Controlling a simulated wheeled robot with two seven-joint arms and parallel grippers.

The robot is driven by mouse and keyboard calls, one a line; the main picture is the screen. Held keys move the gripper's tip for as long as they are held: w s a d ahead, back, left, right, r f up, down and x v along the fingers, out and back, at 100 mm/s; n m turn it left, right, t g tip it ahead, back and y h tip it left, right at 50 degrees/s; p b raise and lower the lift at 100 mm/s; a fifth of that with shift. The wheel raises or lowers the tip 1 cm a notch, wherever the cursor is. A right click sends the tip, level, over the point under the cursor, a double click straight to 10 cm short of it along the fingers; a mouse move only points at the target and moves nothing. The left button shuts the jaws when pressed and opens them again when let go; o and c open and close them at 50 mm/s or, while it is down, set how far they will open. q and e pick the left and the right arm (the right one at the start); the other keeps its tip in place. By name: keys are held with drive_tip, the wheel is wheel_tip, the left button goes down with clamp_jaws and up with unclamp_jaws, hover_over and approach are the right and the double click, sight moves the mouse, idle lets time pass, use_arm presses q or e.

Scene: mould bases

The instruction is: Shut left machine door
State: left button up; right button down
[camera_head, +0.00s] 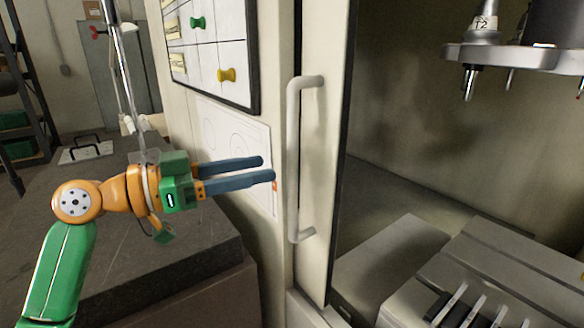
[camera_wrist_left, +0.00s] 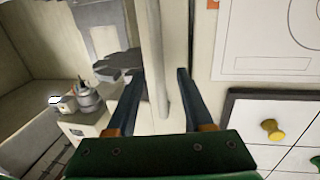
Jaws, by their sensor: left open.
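The left machine door (camera_head: 334,120) stands open in the head view, its pale edge panel upright and the machine's inside showing to its right. Its handle (camera_head: 293,165) is a pale vertical bar bent in at top and bottom. My left gripper (camera_head: 268,168) is open and empty, with both dark fingers pointing right at the handle's middle, the tips just left of the bar. In the left wrist view the handle (camera_wrist_left: 156,60) runs between the two spread fingers of my left gripper (camera_wrist_left: 160,74). Contact cannot be told. My right gripper is not in view.
A dark-topped counter (camera_head: 110,225) lies below my left arm. A framed white board (camera_head: 210,45) with green and yellow knobs hangs left of the handle. Inside the machine are a tool holder (camera_head: 482,30) at the top right and a slotted grey block (camera_head: 500,265) below.

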use_arm(q)
drive_tip(key=p+x, duration=0.3)
drive_tip(key=x, duration=0.3)
drive_tip(key=shift+d+r, duration=0.35)
drive_tip(key=shift+d, duration=0.1)
drive_tip(key=shift+w, duration=0.1)
clamp_jaws()
idle(0.8)
